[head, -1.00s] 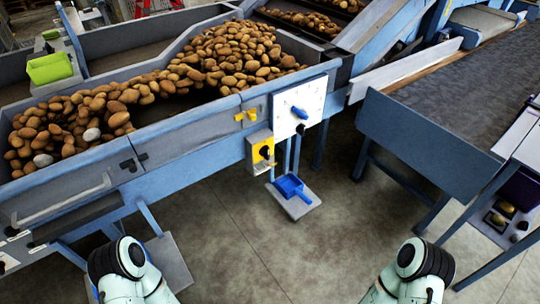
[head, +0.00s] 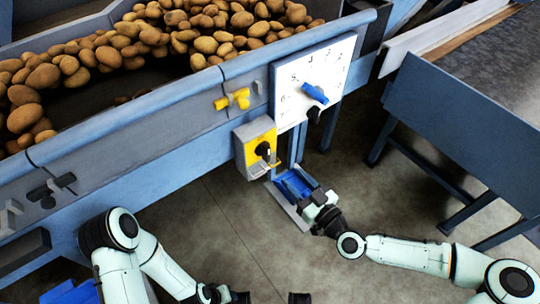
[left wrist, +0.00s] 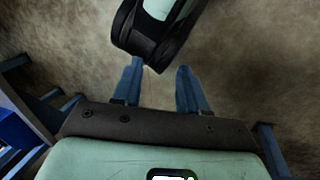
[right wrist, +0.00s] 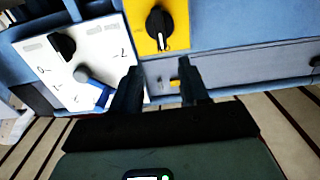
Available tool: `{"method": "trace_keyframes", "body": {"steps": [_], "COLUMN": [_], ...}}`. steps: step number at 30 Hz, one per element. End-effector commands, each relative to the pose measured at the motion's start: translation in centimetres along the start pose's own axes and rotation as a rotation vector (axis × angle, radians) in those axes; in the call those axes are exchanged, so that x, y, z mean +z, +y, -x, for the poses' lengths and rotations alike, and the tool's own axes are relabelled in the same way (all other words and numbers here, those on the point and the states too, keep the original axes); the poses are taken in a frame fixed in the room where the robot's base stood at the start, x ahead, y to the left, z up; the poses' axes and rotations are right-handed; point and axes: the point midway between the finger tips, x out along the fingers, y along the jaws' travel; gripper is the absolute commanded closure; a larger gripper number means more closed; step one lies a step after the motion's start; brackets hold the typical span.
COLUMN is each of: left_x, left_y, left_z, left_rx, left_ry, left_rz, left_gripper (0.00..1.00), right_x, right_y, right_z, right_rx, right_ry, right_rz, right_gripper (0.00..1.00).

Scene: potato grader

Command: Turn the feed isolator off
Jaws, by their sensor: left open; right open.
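The feed isolator is a yellow plate (head: 257,143) with a black rotary knob (head: 264,150) on a grey box at the machine's side. In the right wrist view the yellow plate (right wrist: 174,12) and its knob (right wrist: 160,28) are at the top, with the knob's marked end pointing down the picture. My right gripper (head: 318,198) is open and empty, below and right of the isolator in the head view. In its own view the fingertips (right wrist: 160,78) are apart and clear of the knob. My left gripper (left wrist: 157,68) is open and empty over the floor, mostly cut off in the head view.
A white dial panel (head: 330,70) with a blue pointer (head: 314,93) and a black knob is right of the isolator. A yellow handle (head: 233,100) is above it. A blue scoop-like thing (head: 293,184) is behind my right gripper.

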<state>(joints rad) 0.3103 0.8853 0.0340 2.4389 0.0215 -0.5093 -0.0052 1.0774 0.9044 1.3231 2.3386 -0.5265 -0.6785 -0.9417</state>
Motion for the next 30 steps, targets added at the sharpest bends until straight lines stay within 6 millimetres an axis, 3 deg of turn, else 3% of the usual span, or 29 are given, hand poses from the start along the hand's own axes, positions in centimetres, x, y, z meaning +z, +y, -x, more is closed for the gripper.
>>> {"method": "trace_keyframes", "body": {"steps": [9, 15, 21, 30], "left_x": [-2.0, -2.9, -3.4, -3.4], "left_y": [-0.6, -0.8, -0.8, -0.8], "left_z": [-1.4, -1.9, -2.1, -2.1], "left_rx": [-0.004, -0.005, -0.006, -0.006], "left_ry": [0.056, 0.081, 0.094, 0.096], "left_rz": [0.005, 0.007, 0.008, 0.008], "left_gripper": [0.57, 0.57, 0.57, 0.57], "right_x": [0.2, 0.1, 0.1, 0.1], "right_y": [-0.2, -0.2, -0.2, -0.1], "right_z": [-6.7, -10.1, -11.8, -12.0], "right_rx": [-0.004, -0.002, -0.003, -0.003], "right_ry": [0.000, -0.001, -0.003, -0.004], "right_rz": [-0.007, -0.007, -0.006, -0.006], "right_gripper": [0.55, 0.55, 0.55, 0.55]}}
